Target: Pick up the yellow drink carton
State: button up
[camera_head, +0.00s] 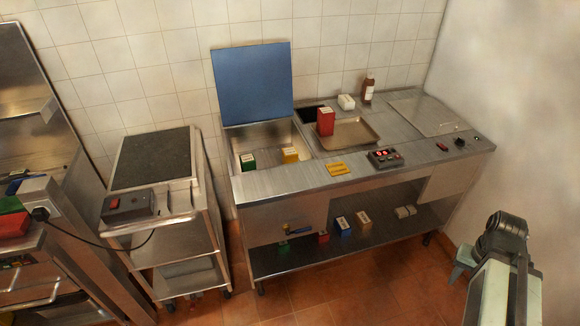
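The yellow drink carton (290,155) stands in the open steel well at the left end of the counter, towards the well's right side. It looks yellow with a pale top, and its lower part is partly hidden by the well's front edge. A green carton (248,161) stands to its left in the same well. Part of my arm shows at the lower right, far from the carton. I cannot make out my gripper's fingers.
A blue lid (252,82) stands raised behind the well. A red carton (326,121) stands on a tray (361,142). A flat yellow item (337,169) lies on the front counter. Several small boxes stand on the lower shelf (300,258). Open tiled floor lies in front.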

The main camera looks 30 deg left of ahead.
aim_at(290, 155)
jog(key=u, duration=2.75)
jog(key=i, duration=1.05)
